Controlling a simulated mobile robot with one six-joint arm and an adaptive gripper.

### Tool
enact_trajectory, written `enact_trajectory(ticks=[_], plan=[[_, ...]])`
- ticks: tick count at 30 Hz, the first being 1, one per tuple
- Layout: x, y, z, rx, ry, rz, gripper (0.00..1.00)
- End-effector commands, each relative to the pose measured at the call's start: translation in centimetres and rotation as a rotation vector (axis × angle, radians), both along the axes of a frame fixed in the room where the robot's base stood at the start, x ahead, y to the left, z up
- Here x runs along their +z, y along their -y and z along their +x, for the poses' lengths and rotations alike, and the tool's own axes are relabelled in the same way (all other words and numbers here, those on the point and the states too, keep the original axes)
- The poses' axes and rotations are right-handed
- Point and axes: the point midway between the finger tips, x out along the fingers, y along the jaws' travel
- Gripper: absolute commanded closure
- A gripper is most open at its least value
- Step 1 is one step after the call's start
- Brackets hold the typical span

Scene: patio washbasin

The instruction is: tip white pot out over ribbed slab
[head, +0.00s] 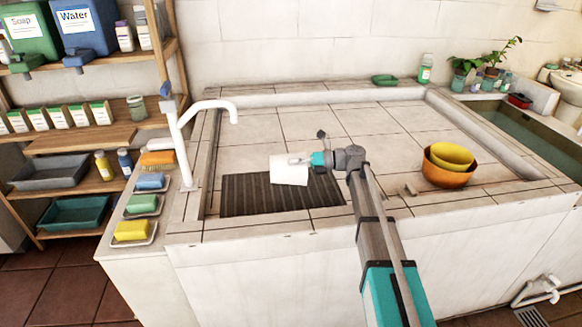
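The white pot (287,170) is tilted on its side above the dark ribbed slab (250,194), which lies at the front left of the tiled basin top. My gripper (303,160) reaches in from the right and its fingers are at the pot's right side, seemingly closed on its wall. The pot overlaps the slab in the picture; the gap beneath it is hard to judge. The pot's inside and anything in it are hidden from this view.
A white tap (187,140) stands left of the slab. Sponges on dishes (132,232) line the left ledge. Orange and yellow bowls (447,172) stand at the right. A green dish (385,80) and bottle (425,69) are at the back. The tiled middle behind the pot is clear.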

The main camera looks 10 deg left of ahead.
Motion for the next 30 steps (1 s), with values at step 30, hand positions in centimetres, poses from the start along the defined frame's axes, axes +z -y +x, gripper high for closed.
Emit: enact_trajectory(ticks=[30], plan=[[-0.1, 2.1, 0.4, -0.001, -0.040, 0.196, 1.00]])
